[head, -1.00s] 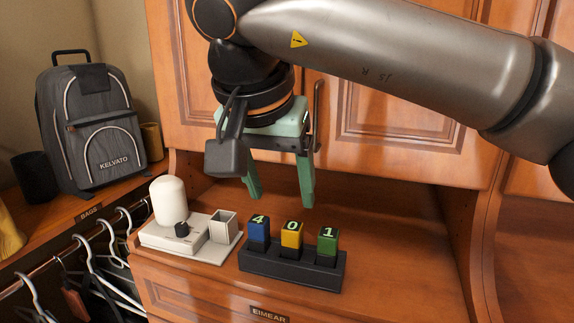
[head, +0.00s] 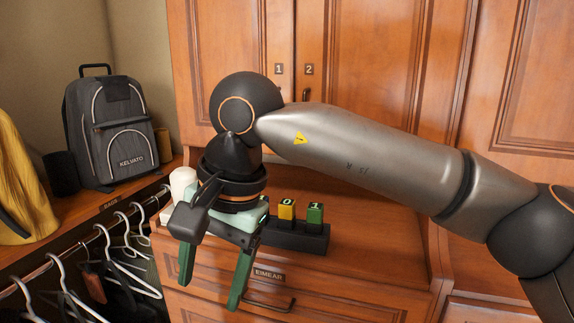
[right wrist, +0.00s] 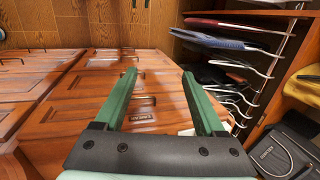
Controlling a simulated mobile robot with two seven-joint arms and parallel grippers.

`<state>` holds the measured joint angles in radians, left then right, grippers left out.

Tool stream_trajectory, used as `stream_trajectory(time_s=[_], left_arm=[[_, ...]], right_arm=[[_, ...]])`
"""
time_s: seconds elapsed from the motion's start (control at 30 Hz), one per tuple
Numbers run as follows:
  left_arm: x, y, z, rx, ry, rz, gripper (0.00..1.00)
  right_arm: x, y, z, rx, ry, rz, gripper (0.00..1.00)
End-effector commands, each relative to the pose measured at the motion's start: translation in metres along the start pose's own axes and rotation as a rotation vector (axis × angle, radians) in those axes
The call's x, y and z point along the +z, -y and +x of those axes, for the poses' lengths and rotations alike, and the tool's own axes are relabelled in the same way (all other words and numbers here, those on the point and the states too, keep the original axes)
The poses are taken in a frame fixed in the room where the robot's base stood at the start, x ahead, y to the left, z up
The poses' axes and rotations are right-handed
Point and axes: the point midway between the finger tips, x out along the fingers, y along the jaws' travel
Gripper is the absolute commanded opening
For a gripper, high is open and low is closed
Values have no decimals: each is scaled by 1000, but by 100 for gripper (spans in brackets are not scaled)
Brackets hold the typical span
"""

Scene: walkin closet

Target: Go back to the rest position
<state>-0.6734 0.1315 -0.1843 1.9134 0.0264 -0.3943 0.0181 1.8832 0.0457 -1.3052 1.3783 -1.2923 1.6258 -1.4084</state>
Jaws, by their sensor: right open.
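My right gripper (head: 211,292) has green fingers spread apart with nothing between them. It hangs in front of the dresser, low and left of centre in the head view. In the right wrist view its open fingers (right wrist: 160,95) point along the wooden drawer fronts. A black holder (head: 302,240) stands on the dresser top behind the gripper. A yellow block marked 0 (head: 287,211) and a green block marked 1 (head: 315,214) stand in it. The blue block is hidden behind my right gripper. My left gripper is not in view.
A white rounded object (head: 183,182) shows partly behind my right wrist. Hangers (head: 125,255) hang at the left. A grey backpack (head: 112,135) stands on the shelf above them. A label reading EIMEAR (head: 269,274) and a drawer handle (head: 275,303) are close to the fingers.

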Motion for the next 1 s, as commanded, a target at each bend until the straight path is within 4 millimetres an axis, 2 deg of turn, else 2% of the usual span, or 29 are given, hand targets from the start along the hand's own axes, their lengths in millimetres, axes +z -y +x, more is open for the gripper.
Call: stream_trajectory(time_s=[0.03, 0.1, 0.2, 0.33, 0.47, 0.57, 0.63, 0.77, 0.87, 1.0], left_arm=[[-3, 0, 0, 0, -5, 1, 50], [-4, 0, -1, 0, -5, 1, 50], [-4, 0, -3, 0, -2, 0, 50], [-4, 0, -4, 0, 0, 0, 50], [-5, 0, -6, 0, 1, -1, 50], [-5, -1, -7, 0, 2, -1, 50], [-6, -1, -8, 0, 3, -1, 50], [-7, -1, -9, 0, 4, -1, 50], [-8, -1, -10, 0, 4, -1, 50], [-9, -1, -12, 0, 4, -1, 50]], right_arm=[[14, 5, 13, -41, 109, 30, 72], [36, 14, 26, -105, 268, 92, 72], [66, 28, 34, -191, 517, 207, 72], [93, 43, 27, -280, 845, 392, 72], [100, 55, 10, -341, 1172, 605, 72], [90, 60, -4, -370, 1422, 788, 72], [76, 60, -12, -380, 1597, 921, 72], [36, 53, -16, -379, 1915, 1184, 72], [-2, 40, -8, -363, 2155, 1392, 72], [-57, 6, 23, -316, 2486, 1693, 72]])
